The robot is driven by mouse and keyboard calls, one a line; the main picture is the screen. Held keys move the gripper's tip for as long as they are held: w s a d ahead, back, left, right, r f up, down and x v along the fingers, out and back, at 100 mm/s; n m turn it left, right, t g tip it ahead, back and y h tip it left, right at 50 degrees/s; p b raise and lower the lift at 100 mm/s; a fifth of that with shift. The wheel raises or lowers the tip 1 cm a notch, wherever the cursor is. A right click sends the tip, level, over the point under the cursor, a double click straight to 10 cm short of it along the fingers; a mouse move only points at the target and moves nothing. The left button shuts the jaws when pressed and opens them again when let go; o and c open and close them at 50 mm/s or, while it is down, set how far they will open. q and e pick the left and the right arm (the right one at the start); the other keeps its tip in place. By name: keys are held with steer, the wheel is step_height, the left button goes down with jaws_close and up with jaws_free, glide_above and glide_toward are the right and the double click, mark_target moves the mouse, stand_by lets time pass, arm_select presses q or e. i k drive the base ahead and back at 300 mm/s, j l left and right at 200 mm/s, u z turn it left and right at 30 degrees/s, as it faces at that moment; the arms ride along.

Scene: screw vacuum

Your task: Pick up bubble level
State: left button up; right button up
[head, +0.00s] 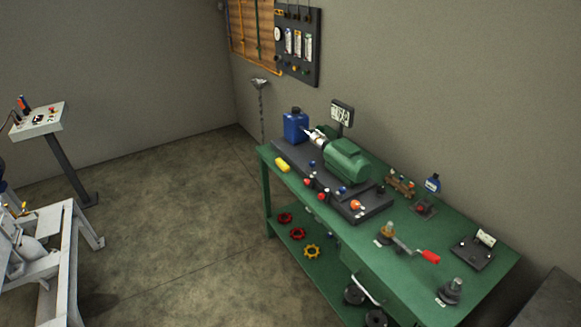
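A small yellow block (282,165), which looks like the bubble level, lies near the far left edge of the green workbench (405,285). It is left of the dark base plate that bears the green pump. It is too small to make out a vial. Neither of my grippers shows in the head view.
The bench holds a green pump (347,161), a blue canister (295,125), a red-handled tool (430,257) and several small fittings. Red and yellow handwheels (312,251) lie on the lower shelf. A control stand (38,119) and white frame (50,265) stand left. Floor between is clear.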

mark_target(281, 163)
steer(key=i+z, duration=0.1)
steer(key=z, duration=0.35)
steer(key=j+z, duration=0.15)
steer(key=z, duration=0.25)
steer(key=i+j+z, duration=0.1)
steer(key=z, duration=0.35)
steer(key=j+z, duration=0.2)
steer(key=z, duration=0.25)
steer(key=j+z, duration=0.2)
steer(key=j, duration=0.3)
steer(key=i+j+z, duration=0.2)
steer(key=j, duration=0.35)
steer(key=k+j+z, duration=0.2)
steer(key=j, duration=0.3)
steer(key=j+z, duration=0.25)
steer(key=j, duration=0.3)
steer(key=j+z, duration=0.2)
steer(key=j, duration=0.3)
steer(key=k+j+z, duration=0.2)
steer(key=j, duration=0.25)
